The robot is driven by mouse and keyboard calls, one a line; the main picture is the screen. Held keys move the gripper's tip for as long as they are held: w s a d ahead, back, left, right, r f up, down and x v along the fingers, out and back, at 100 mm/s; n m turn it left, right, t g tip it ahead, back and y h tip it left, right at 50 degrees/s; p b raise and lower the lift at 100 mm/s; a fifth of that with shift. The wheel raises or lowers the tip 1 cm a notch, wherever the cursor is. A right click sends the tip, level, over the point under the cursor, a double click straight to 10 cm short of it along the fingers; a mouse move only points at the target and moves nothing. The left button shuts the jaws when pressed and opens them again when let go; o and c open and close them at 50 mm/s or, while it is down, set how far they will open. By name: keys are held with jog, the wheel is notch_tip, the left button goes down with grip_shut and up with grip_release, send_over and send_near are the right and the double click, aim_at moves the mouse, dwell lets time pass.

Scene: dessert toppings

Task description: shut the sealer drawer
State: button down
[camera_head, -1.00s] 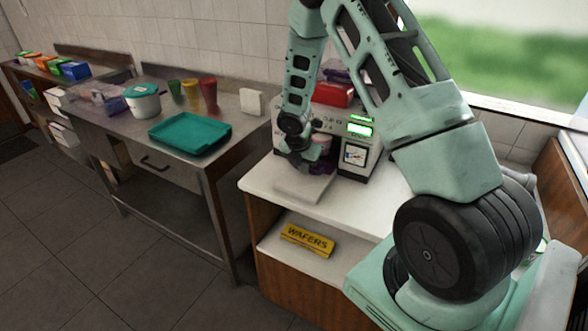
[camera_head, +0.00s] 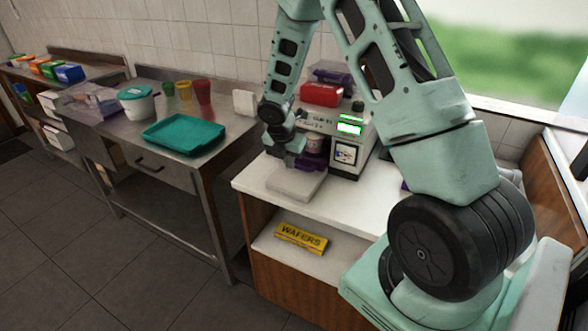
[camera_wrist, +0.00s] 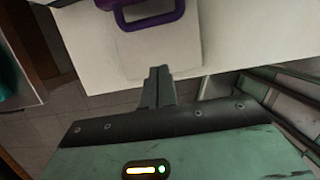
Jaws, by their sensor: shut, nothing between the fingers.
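The sealer (camera_head: 345,127) is a pale boxy machine with a green-lit display and a dial on its front. Its grey drawer (camera_head: 295,184) sticks out of the front over the white counter. In the wrist view the drawer (camera_wrist: 180,58) is a pale slab with a purple loop (camera_wrist: 152,22) at its far end. In the head view, my gripper (camera_head: 293,158) is above the drawer.
A red box (camera_head: 321,95) sits on top of the sealer. A yellow wafers box (camera_head: 301,238) lies on the shelf below the white counter (camera_head: 350,197). A steel table to the left holds a teal tray (camera_head: 183,136), cups and a lidded tub (camera_head: 137,103). Floor in front is clear.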

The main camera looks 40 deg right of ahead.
aim_at(293, 182)
jog(key=shift+t+h, duration=0.3)
jog(key=shift+h, duration=0.5)
jog(key=a+b, duration=0.1)
jog(key=b, duration=0.1)
jog(key=s+a+r+b, duration=0.1)
jog(key=a+r+b, duration=0.1)
jog(key=a+b, duration=0.1)
jog(key=shift+s+r+b, duration=0.2)
jog(key=shift+r+b, duration=0.05)
jog(key=shift+b, duration=0.1)
jog(key=p+x, duration=0.2)
jog(key=x, duration=0.8)
jog(key=shift+d, duration=0.2)
jog(key=shift+w+d+r+p, duration=0.25)
jog(key=shift+d+p, duration=0.05)
jog(key=shift+d, duration=0.3)
jog(key=shift+w+d+r+p, duration=0.25)
jog(key=shift+d+p, duration=0.05)
jog(key=shift+d, duration=0.25)
jog(key=shift+w+d, duration=0.2)
jog(key=shift+d, duration=0.3)
